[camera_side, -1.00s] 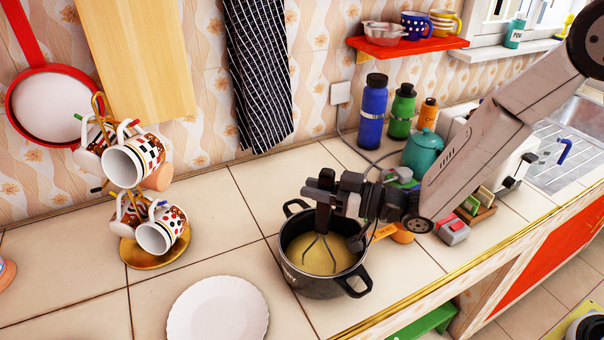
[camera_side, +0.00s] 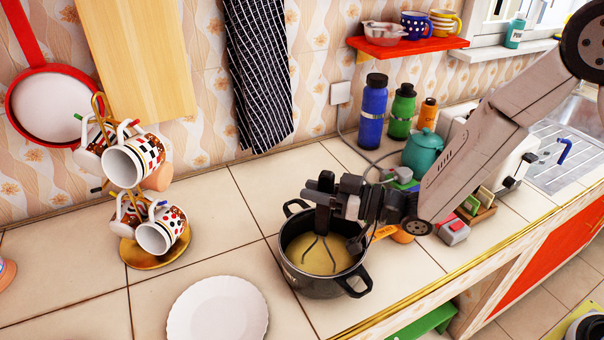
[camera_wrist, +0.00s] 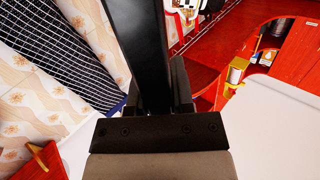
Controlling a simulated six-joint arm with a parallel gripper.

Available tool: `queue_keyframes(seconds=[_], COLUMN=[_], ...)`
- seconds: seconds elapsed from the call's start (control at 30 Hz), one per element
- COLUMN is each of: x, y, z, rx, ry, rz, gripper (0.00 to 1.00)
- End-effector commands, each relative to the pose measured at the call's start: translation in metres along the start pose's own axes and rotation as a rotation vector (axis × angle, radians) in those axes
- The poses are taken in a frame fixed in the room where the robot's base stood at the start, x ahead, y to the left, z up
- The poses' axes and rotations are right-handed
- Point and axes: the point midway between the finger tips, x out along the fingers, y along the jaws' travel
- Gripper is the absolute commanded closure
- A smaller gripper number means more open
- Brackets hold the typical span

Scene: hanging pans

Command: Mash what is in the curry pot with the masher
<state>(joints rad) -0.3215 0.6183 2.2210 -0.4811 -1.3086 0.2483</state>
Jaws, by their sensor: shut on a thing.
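The curry pot (camera_side: 310,285) is a dark pot with two handles on the tiled counter in the side view. It holds a yellow-brown mass (camera_side: 330,258). The masher (camera_side: 323,222) stands about upright, with its dark handle above the pot and its wire legs down in the pot. Its lower end is hidden in the contents. My gripper (camera_side: 328,197) is shut on the masher's handle above the pot's rim. In the wrist view, the black handle (camera_wrist: 140,50) runs up between the fingers.
A white plate (camera_side: 218,310) lies in front and left of the pot. A mug tree (camera_side: 150,258) stands farther left. Bottles (camera_side: 373,110), a teal pot (camera_side: 424,152) and small items (camera_side: 453,230) stand to the right. Bare counter lies left of the pot.

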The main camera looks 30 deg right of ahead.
Motion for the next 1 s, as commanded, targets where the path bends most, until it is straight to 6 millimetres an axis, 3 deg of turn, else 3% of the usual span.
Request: queue_keyframes(seconds=[0.5,1.0], x=[0.000,0.000], y=[-0.003,-0.003], z=[-0.022,-0.027], rx=[0.000,0.001], ry=[-0.001,0.000], rz=[0.000,0.000], gripper=[1.00,1.00])
